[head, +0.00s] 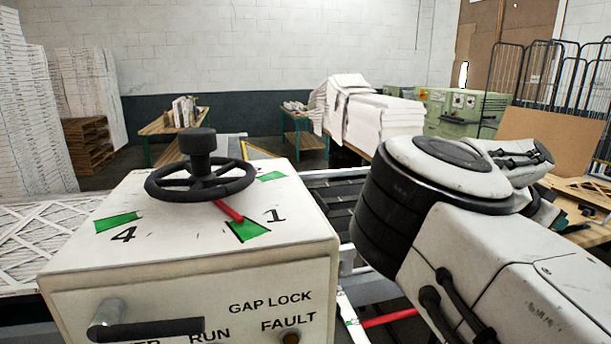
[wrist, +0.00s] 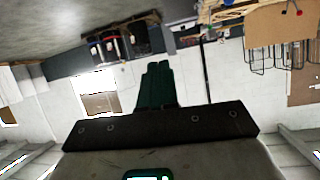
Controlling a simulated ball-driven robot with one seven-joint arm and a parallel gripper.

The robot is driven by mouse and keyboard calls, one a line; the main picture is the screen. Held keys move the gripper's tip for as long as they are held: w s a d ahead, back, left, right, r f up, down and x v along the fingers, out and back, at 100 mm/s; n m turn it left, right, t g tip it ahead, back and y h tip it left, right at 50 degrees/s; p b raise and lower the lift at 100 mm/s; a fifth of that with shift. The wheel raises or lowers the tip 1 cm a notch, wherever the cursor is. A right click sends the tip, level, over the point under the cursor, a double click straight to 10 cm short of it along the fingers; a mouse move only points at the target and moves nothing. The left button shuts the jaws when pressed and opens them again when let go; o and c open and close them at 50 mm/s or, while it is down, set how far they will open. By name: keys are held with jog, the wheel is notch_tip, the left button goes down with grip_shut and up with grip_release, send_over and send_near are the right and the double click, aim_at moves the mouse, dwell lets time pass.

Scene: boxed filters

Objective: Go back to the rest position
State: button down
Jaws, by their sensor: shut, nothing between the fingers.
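My gripper (wrist: 158,75) shows in the wrist view as two dark green fingers lying side by side. The fingers are shut with nothing between them. They extend past a dark mounting plate with bolts, and they touch nothing that I can see. The wrist view is tilted and shows walls and furniture far behind the fingers. In the head view my white and black arm fills the right side, and the gripper itself does not show there.
A white control box (head: 190,250) with a black handwheel (head: 200,183) and red pointer stands close at the left front. A lever (head: 145,328) sticks out of its front. Stacked white sheets (head: 385,115) and green cabinets (head: 462,110) stand behind. Wire racks (head: 535,70) are at the back right.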

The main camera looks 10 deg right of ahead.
jog(key=s+d+r+n+t+h, duration=0.25)
jog(key=s+d+r+h, duration=0.35)
jog(key=d, duration=0.3)
jog(key=w+a+f+n+t+y, duration=0.1)
jog(key=w+a+n+t+y, duration=0.4)
jog(key=n+t, duration=0.75)
jog(key=s+a+f+n+y, duration=0.2)
jog(key=a+f+n+y, duration=0.6)
jog(key=a+f, duration=1.05)
jog(key=s+a+f+m+g+y, duration=0.1)
jog(key=s+a+f+g+y, duration=0.15)
jog(key=s+a+f, duration=0.5)
jog(key=s+a+f+m+g+y, duration=0.15)
jog(key=s+f+g, duration=0.3)
jog(key=f, duration=0.55)
jog(key=s+a+f+g+y, duration=0.1)
jog(key=s+a+f+g, duration=0.2)
jog(key=s, duration=0.6)
jog(key=s+a+f+m+g, duration=0.1)
jog(key=s+a+f+g, duration=0.2)
jog(key=s+a, duration=0.4)
jog(key=s+f, duration=0.1)
jog(key=s, duration=0.1)
jog(key=shift+s+f+y, duration=0.2)
jog(key=shift+s+y, duration=0.15)
jog(key=shift+y, duration=0.05)
